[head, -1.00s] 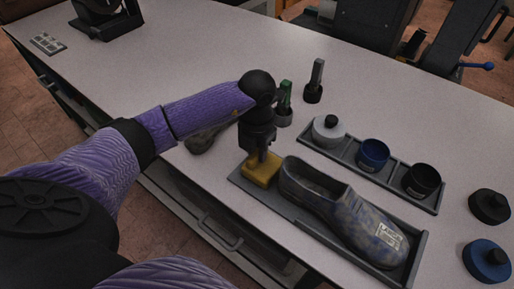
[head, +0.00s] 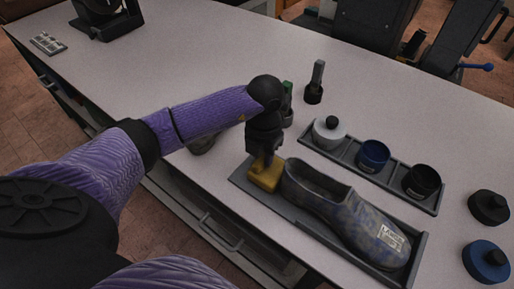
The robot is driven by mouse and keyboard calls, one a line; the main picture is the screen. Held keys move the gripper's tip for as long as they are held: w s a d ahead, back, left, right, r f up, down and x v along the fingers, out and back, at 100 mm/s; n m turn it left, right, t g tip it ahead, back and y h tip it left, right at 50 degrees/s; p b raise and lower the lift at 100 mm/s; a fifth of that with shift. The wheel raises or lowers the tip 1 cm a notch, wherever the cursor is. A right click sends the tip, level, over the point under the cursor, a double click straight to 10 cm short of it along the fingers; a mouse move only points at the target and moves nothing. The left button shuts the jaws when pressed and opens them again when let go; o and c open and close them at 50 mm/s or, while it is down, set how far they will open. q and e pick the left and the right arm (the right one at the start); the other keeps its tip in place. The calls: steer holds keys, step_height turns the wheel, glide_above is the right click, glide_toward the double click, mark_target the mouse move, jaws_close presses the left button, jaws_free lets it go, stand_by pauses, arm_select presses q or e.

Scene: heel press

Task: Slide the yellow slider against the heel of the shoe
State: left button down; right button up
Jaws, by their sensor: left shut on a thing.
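The yellow slider (head: 266,177) sits at the left end of a grey tray (head: 310,221). My left gripper (head: 265,158) points down and is shut on the upper part of the slider; its fingers partly hide it. The shoe (head: 345,213), mottled blue-grey and brown, lies in the tray with its heel toward the slider and its toe at the lower right. The slider is right at the heel; I cannot tell whether they touch. My right gripper is not in view.
A rack (head: 435,207) with a white pot (head: 328,132), a blue pot (head: 373,155) and a black pot (head: 421,181) stands just behind the tray. Two lids lie at the right. Brushes stand upright behind my left gripper.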

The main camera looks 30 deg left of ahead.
arm_select(q)
steer(key=shift+d, duration=0.5)
steer(key=shift+c, duration=2.4)
jaws_free()
steer(key=shift+d, duration=0.1)
step_height(320, 180, up, 10)
steer(key=p, duration=0.1)
